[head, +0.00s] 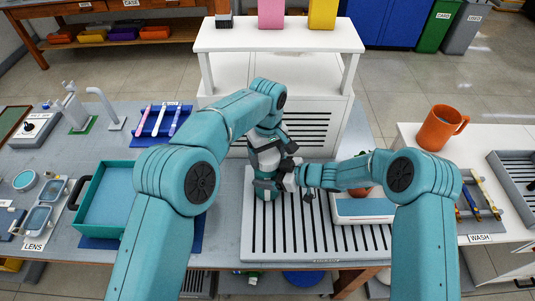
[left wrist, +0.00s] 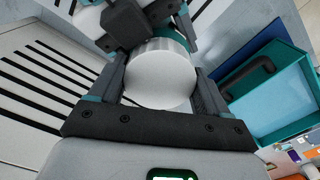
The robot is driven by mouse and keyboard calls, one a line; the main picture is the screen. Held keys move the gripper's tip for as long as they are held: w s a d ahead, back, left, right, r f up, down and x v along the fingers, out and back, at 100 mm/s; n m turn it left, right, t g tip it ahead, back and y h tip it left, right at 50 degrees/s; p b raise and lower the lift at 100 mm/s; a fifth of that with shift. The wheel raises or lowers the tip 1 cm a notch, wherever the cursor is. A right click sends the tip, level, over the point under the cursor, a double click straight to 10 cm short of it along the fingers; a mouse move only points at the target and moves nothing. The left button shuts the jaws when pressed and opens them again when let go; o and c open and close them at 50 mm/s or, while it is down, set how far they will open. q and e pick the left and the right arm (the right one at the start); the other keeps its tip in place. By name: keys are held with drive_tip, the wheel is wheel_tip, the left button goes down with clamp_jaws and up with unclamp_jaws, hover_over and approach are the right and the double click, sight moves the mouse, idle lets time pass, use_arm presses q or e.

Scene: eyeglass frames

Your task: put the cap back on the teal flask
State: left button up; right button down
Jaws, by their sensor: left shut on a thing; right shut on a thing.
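The pale, round cap (left wrist: 160,82) is in the left wrist view, its flat top facing the camera. My left gripper (head: 268,183) is shut around its sides from above. A teal sliver just beyond the cap, probably the teal flask (left wrist: 184,28), shows in the left wrist view. My right gripper (head: 288,177) comes in from the right, close to the left one, and is shut, seemingly on the flask. I cannot tell whether the cap touches the flask's mouth.
Both grippers are over a slotted white rack (head: 320,238). A teal tray (head: 105,200) stands left and a white scale-like box (head: 362,208) right. A white shelf unit (head: 280,35) rises behind. An orange mug (head: 437,127) is on the right table.

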use_arm(q)
drive_tip(key=o, duration=1.1)
drive_tip(key=shift+r, duration=2.25)
drive_tip(key=shift+r, duration=0.1)
drive_tip(key=shift+c, duration=0.2)
wheel_tip(320, 180, up, 3)
drive_tip(key=n, duration=0.3)
drive_tip(key=shift+r, duration=0.15)
drive_tip(key=shift+f, duration=4.05)
